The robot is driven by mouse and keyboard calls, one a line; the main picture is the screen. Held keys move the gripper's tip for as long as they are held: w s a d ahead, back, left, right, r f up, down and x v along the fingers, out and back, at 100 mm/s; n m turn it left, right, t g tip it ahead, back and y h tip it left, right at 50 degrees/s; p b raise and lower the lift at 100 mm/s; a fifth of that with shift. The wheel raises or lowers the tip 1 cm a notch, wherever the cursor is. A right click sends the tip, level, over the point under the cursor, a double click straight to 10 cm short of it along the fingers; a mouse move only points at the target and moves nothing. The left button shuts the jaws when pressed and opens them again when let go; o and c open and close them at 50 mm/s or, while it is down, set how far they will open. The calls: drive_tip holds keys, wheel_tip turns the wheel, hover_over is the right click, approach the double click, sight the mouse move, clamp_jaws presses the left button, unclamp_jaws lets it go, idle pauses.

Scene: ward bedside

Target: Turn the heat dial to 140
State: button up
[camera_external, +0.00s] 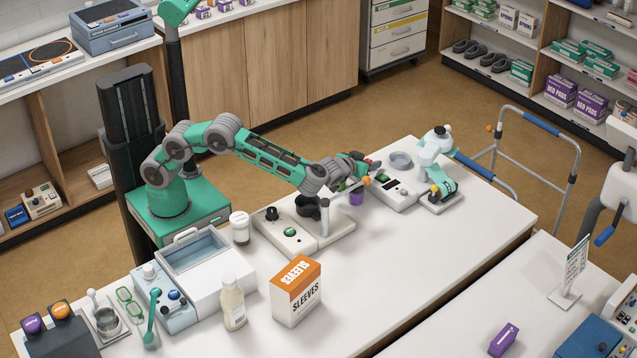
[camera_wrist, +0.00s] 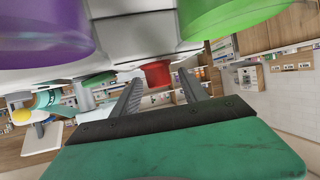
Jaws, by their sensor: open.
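My gripper (camera_external: 372,168) is at the end of the outstretched arm, above the back of the white table and close to a white device with a dark display (camera_external: 392,184). In the wrist view my gripper (camera_wrist: 160,84) has its two fingers apart. A red round part (camera_wrist: 157,74) shows between and beyond them; I cannot tell if they touch it. A purple round part (camera_wrist: 40,30) and a green one (camera_wrist: 228,14) loom close at the top. No scale or number is readable, so I cannot tell which control is the heat dial or its setting.
A white unit with a black knob (camera_external: 272,213) and a grey post (camera_external: 324,215) stand under the arm. A purple cup (camera_external: 356,196) is below the gripper. A teal-and-white device (camera_external: 436,160) stands to the right. The table's right front is clear beyond the sleeves box (camera_external: 297,291).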

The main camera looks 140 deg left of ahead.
drive_tip(key=shift+a, duration=0.15)
drive_tip(key=shift+c, duration=0.5)
clamp_jaws()
